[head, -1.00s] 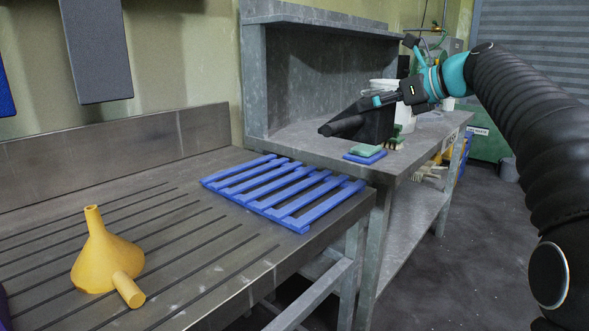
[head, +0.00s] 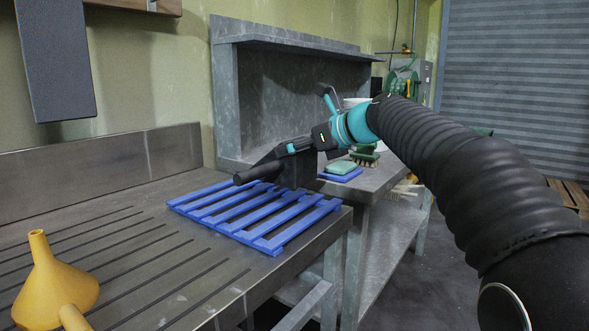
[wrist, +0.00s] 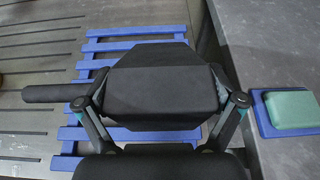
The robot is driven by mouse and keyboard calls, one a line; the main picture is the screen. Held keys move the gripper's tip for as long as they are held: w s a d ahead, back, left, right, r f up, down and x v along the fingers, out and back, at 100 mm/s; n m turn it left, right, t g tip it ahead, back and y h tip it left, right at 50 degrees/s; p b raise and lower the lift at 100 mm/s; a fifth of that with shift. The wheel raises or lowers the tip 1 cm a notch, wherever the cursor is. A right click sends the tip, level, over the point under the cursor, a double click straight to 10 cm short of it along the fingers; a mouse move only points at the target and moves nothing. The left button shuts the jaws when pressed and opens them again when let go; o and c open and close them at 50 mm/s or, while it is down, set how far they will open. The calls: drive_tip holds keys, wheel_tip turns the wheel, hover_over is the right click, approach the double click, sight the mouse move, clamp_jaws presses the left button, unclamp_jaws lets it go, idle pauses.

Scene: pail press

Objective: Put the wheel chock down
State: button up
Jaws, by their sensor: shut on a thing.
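The wheel chock (head: 272,168) is a dark, block-shaped piece with a round bar handle sticking out to the left. My gripper (head: 292,160) is shut on it, and the arm reaches in from the right. In the wrist view the chock (wrist: 165,85) sits between the two fingers, its handle (wrist: 53,92) pointing left. It is over the blue slatted rack (head: 270,243), hiding part of the slats in both views. I cannot tell whether a gap is left between the chock and the rack.
The rack lies on a grooved metal drainboard (head: 150,262). A yellow funnel (head: 52,285) stands at front left. To the right, a grey bench (head: 372,184) carries a green sponge on a blue pad (head: 341,176) and a brush (head: 365,156). The drainboard's middle is clear.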

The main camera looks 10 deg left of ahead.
sight(295, 164)
drive_tip(key=shift+s+a+f+b, duration=0.1)
drive_tip(key=shift+f+b, duration=0.55)
drive_tip(key=shift+f, duration=1.3)
drive_tip(key=shift+f, duration=0.15)
drive_tip(key=o, duration=1.5)
drive_tip(key=shift+f, duration=0.1)
drive_tip(key=shift+c, duration=0.2)
drive_tip(key=shift+r, duration=0.25)
drive_tip(key=v, duration=1.2)
drive_tip(key=shift+f, duration=0.15)
